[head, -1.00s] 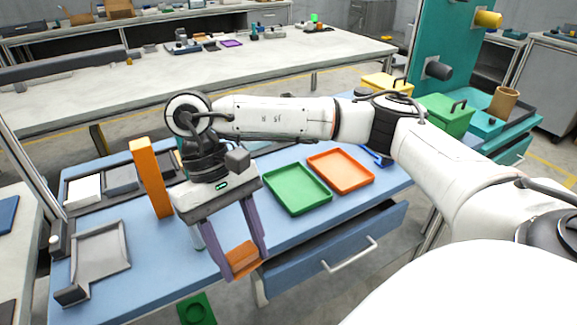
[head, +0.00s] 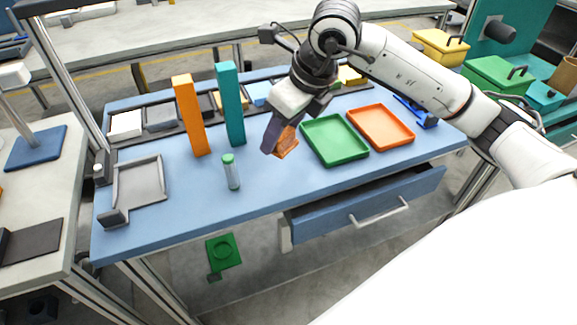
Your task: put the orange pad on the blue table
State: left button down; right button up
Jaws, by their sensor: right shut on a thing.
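My right gripper (head: 276,143) is shut on the orange pad (head: 287,142) and holds it tilted over the blue table (head: 205,205). The pad is partly hidden by the purple fingers. It is just left of the green tray (head: 333,139); I cannot tell whether it touches the table. My left gripper is not in view.
An orange block (head: 190,115) and a teal block (head: 230,104) stand upright at the left. A green-capped vial (head: 231,172) stands in front of them. A grey tray (head: 139,184) lies at far left, an orange tray (head: 380,127) at right. The drawer (head: 370,205) is open.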

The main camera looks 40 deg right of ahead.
aim_at(286, 162)
jog(key=d+m+h, duration=0.1)
jog(key=m, duration=0.1)
jog(key=w+d+r+m+h, duration=0.1)
jog(key=m, duration=0.2)
jog(key=shift+w+d+r, duration=0.1)
jog(key=shift+w+r, duration=0.05)
jog(key=shift+r, duration=0.05)
jog(key=shift+d+f+m, duration=0.1)
jog(key=shift+d+m, duration=0.1)
jog(key=shift+m, duration=0.3)
notch_tip(286, 162, down, 10)
jog(key=shift+r, duration=0.15)
jog(key=shift+f+b, duration=0.2)
jog(key=shift+b, duration=0.2)
jog(key=o, duration=1.2)
jog(key=shift+r, duration=0.1)
jog(key=shift+r, duration=0.1)
